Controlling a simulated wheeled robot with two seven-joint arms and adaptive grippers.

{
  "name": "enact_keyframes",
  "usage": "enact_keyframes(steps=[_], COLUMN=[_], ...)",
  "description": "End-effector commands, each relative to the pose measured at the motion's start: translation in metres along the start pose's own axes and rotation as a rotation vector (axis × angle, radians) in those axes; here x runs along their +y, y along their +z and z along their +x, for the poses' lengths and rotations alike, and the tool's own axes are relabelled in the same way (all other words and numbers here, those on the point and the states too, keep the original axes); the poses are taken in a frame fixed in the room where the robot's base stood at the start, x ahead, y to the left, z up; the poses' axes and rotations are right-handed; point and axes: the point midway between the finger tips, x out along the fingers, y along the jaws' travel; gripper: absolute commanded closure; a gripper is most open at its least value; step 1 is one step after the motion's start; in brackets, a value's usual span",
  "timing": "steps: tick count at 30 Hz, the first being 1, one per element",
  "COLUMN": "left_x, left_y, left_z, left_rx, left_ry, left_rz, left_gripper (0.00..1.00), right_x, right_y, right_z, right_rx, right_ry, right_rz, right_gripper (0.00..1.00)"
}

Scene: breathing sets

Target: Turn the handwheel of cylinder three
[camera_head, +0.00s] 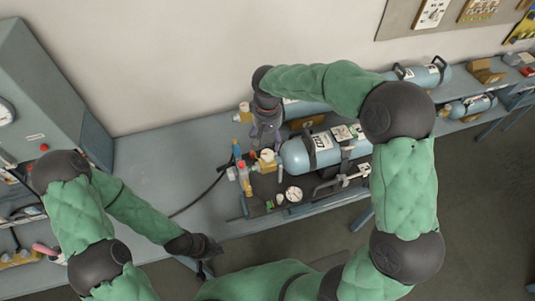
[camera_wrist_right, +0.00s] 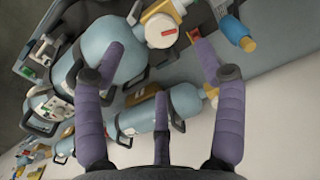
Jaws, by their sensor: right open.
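A light-blue cylinder (camera_head: 325,148) lies on the bench, its valve end to the left. A white round knob (camera_head: 267,155) sits on that end; it also shows in the right wrist view as a white round part (camera_wrist_right: 161,30) with a red mark. I cannot read which cylinder is number three. My right gripper (camera_head: 264,138) hangs just behind the knob. In the right wrist view its purple fingers (camera_wrist_right: 160,47) are spread, with the white part beyond and between the tips, apparently untouched. My left gripper (camera_head: 205,248) is low in front of the bench, away from the cylinders; its jaws are unclear.
A second cylinder (camera_head: 305,109) lies behind, partly hidden by my right arm. More cylinders (camera_head: 427,75) lie farther right. A pressure gauge (camera_head: 293,194), hoses and small bottles (camera_head: 243,172) crowd the valve. The bench (camera_head: 160,160) is clear to the left.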

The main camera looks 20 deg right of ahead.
Motion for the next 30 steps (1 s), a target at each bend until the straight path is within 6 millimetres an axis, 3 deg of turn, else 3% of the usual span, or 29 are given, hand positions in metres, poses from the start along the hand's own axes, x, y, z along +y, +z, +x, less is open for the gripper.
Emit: enact_keyframes(steps=[9, 15, 29, 30], left_x=[0.0, 0.0, 0.0, 0.0], left_y=[0.0, 0.0, 0.0, 0.0], left_z=[-0.001, -0.001, -0.001, -0.001], left_rx=[0.0, 0.0, 0.0, 0.0], left_ry=[0.0, 0.0, 0.0, 0.0], left_rz=[0.0, 0.0, 0.0, 0.0], left_gripper=[1.0, 1.0, 1.0, 1.0], right_x=[0.0, 0.0, 0.0, 0.0], right_y=[0.001, 0.0, 0.0, 0.0], right_z=[0.058, 0.082, 0.093, 0.093], right_rx=[-0.005, -0.002, 0.0, 0.0], right_ry=[0.0, 0.0, -0.001, -0.001], right_rz=[-0.001, -0.003, -0.003, -0.003], right_gripper=[0.29, 0.29, 0.29, 0.41])
